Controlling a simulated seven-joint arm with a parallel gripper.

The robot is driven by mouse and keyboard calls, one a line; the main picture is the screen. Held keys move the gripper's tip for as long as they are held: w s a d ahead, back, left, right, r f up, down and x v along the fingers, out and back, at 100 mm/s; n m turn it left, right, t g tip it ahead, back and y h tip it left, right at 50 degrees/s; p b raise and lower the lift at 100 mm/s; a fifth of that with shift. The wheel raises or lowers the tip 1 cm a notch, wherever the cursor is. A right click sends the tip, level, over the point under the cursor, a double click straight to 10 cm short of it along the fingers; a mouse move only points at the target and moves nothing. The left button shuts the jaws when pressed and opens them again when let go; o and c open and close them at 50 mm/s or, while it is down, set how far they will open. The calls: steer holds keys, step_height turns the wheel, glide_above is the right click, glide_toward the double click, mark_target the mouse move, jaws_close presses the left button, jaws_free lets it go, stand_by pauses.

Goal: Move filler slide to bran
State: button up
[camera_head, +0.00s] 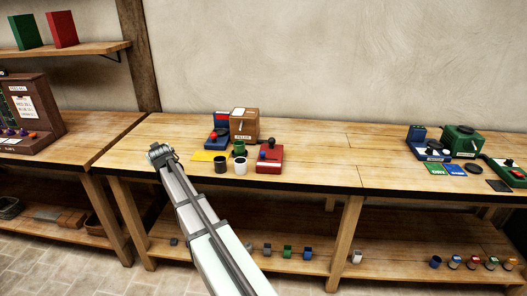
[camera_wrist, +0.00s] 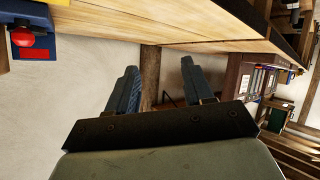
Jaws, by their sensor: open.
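The likely filler is a brown wooden box (camera_head: 245,122) with a small white front label, on the middle bench; the label is too small to read surely. I cannot make out its slide or a bran mark. A blue device with a red knob (camera_head: 214,137) stands at its left. This seems to be the blue device with a red button at the upper left of the wrist view (camera_wrist: 34,45). My gripper (camera_head: 158,150) is at the bench's left front, left of and apart from the box. In the wrist view its two fingers (camera_wrist: 160,90) are spread and empty.
A yellow sheet (camera_head: 206,156), black cup (camera_head: 221,164), white cup (camera_head: 241,167), green cup (camera_head: 239,147) and red device (camera_head: 269,158) crowd around the box. A green machine (camera_head: 463,140) stands far right. The bench between (camera_head: 340,155) is clear. A brown cabinet (camera_head: 32,110) stands left.

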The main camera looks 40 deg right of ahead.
steer(key=s+d+r+g, duration=0.1)
steer(key=s+d+r, duration=0.15)
steer(key=d, duration=0.65)
steer(key=m+g+y, duration=0.1)
steer(key=g+y, duration=0.1)
steer(key=g, duration=0.5)
glide_toward(264, 153)
steer(key=x, duration=0.8)
steer(key=shift+w+f, duration=0.2)
steer(key=shift+w, duration=0.25)
jaws_close()
